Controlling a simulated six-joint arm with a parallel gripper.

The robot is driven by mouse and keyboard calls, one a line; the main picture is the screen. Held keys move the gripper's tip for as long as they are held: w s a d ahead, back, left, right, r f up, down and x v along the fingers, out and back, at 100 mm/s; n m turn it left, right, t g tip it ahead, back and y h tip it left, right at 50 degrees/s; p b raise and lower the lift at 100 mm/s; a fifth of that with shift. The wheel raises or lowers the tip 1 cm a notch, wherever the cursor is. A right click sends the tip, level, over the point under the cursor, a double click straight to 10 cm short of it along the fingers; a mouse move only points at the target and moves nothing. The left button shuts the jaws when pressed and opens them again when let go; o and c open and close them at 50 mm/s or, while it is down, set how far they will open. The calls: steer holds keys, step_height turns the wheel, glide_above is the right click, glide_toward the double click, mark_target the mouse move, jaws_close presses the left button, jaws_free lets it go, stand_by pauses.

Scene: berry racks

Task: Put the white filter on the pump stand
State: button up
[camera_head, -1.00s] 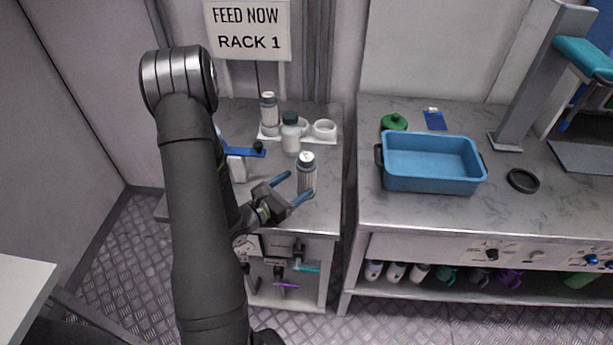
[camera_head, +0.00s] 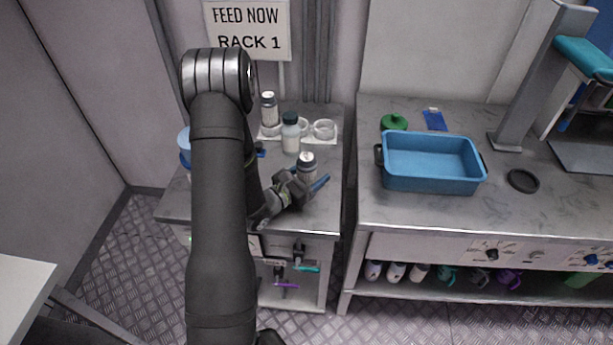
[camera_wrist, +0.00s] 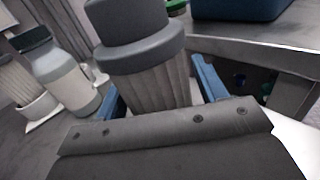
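A white ribbed filter with a grey cap (camera_head: 307,168) stands upright near the front right of the left bench. It fills the middle of the wrist view (camera_wrist: 152,85). My gripper (camera_head: 308,180) is low at the filter, its blue fingers open on either side of it. In the wrist view my gripper (camera_wrist: 160,95) shows a finger at each side of the ribbed body, with no clear grip. I cannot tell which thing is the pump stand; my arm hides the bench's left part.
A white bottle with a dark cap (camera_head: 290,134) stands between the filter and the holder. A blue tub (camera_head: 432,185), a green lid (camera_head: 394,121) and a black ring (camera_head: 523,181) are on the right bench. A gap separates the benches.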

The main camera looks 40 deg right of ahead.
mark_target(316, 162)
steer(key=c, duration=0.9)
steer(key=shift+r, duration=0.2)
steer(key=shift+r, duration=0.6)
steer(key=r, duration=0.1)
steer(key=s+r, duration=0.1)
steer(key=r, duration=0.1)
steer(key=shift+d+r, duration=0.1)
steer(key=shift+r, duration=0.05)
steer(key=s+d+r, duration=0.1)
steer(key=s+r, duration=0.5)
steer(key=s, duration=0.4)
steer(key=shift+s+d, duration=0.2)
steer(key=shift+s, duration=0.1)
steer(key=shift+r, duration=0.1)
